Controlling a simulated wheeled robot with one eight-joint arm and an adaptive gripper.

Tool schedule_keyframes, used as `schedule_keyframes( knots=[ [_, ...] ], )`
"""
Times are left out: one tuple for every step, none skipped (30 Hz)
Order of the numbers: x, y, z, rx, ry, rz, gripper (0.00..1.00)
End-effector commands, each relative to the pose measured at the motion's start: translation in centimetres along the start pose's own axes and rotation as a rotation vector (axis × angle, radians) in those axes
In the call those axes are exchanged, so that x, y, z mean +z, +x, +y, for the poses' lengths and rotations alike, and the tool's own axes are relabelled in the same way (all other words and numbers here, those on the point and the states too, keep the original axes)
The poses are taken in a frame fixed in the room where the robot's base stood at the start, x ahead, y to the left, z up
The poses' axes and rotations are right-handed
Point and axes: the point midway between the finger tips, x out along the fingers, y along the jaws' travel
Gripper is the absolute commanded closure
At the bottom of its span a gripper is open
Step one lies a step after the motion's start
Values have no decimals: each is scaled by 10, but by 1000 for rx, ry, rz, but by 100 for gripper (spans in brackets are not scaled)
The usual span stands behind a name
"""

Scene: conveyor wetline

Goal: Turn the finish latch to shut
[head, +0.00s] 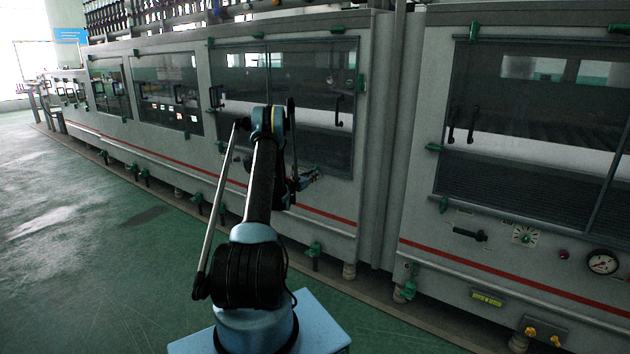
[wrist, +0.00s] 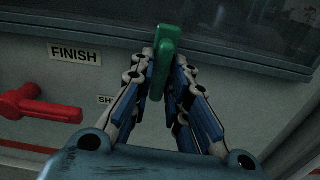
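A "FINISH" label (wrist: 75,53) is left of the latch. A second label (wrist: 104,99) starting with "SH" is partly hidden by my left finger. In the head view my gripper (head: 308,178) is at the lower edge of the middle window, small and dark.
A red handle (wrist: 38,104) sticks out left of my gripper in the wrist view. The machine line has several other green latches, such as one by the right window (head: 434,148). A pressure gauge (head: 602,262) is at the far right. The green floor at left is clear.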

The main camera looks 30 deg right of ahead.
Motion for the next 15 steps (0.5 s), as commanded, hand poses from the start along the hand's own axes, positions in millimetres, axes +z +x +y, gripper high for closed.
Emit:
schedule_keyframes(
  knots=[
    [0, 0, 0, 0, 1, 0, 68],
    [0, 0, 0, 0, 1, 0, 68],
    [0, 0, 0, 0, 1, 0, 68],
    [0, 0, 0, 0, 1, -1, 68],
    [0, 0, 0, 0, 1, -1, 68],
    [1, 0, 0, 0, 2, -1, 68],
    [1, 0, 0, 0, 2, -1, 68],
    [1, 0, 0, 0, 2, -1, 68],
    [1, 0, 0, 0, 2, -1, 68],
    [1, 0, 0, 0, 2, -1, 68],
    [1, 0, 0, 0, 2, -1, 68],
    [1, -2, 0, 0, 2, -1, 68],
    [1, -3, 0, 0, 2, -1, 68],
    [1, -5, 0, 0, 2, -1, 68],
    [1, -8, 0, 0, 2, -1, 68]
  ],
)
